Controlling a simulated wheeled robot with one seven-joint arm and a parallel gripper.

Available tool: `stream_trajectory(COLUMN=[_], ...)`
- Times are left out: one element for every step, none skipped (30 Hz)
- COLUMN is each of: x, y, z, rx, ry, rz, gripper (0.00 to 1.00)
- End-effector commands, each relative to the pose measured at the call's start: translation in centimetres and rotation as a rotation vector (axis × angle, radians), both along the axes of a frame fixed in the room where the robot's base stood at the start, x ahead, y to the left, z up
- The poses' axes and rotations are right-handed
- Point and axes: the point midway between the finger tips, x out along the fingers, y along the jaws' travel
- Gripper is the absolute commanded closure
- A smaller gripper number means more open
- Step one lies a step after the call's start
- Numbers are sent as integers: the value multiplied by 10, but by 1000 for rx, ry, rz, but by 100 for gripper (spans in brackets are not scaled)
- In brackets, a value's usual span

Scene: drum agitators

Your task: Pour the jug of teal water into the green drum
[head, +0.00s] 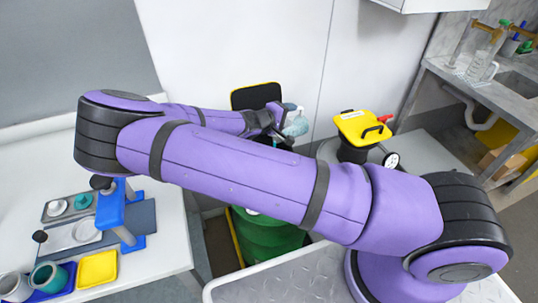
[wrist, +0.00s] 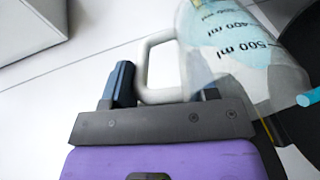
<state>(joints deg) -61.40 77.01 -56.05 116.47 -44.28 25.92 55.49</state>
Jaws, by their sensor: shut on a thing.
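The clear jug (head: 297,124) with teal water is held up over the area of the green drum (head: 265,238) and looks tilted. In the wrist view the jug (wrist: 236,62) shows its ml marks, teal inside and a pale handle. My gripper (wrist: 165,93) is shut on that handle; it also shows in the head view (head: 268,120). A small teal piece (wrist: 308,97) shows beside the jug's rim; I cannot tell if it is flowing water. My arm hides the drum's top and opening in the head view.
A dark panel with a yellow edge (head: 256,95) stands behind the jug. A yellow-topped black container (head: 362,128) is to the right. A table with a blue stand (head: 112,208), cups and a yellow tray (head: 97,269) is at left. A sink bench (head: 470,85) is at far right.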

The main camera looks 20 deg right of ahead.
Motion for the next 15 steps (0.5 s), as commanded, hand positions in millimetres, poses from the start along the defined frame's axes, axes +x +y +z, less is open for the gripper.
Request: stream_trajectory(x=[0,0,-1,-1,-1,-1,-1,-2,-2,-2,-2,-2,-3,-3,-3], y=[1,2,2,3,4,4,5,5,6,6,7,8,8,9,9], z=[0,0,-1,-1,-1,-1,-1,-1,-1,-1,-1,-2,-2,-2,-2], rx=[-5,-7,-10,-13,-16,-19,-22,-25,-29,-32,-35,-38,-42,-44,-48], ry=[-2,-3,-4,-5,-6,-7,-9,-10,-11,-12,-13,-14,-14,-15,-17], rz=[1,1,1,2,2,2,2,2,1,1,1,1,1,1,2], gripper=[91,91,91,91,91,91,91,91,91,91,91,91,91,91,91])
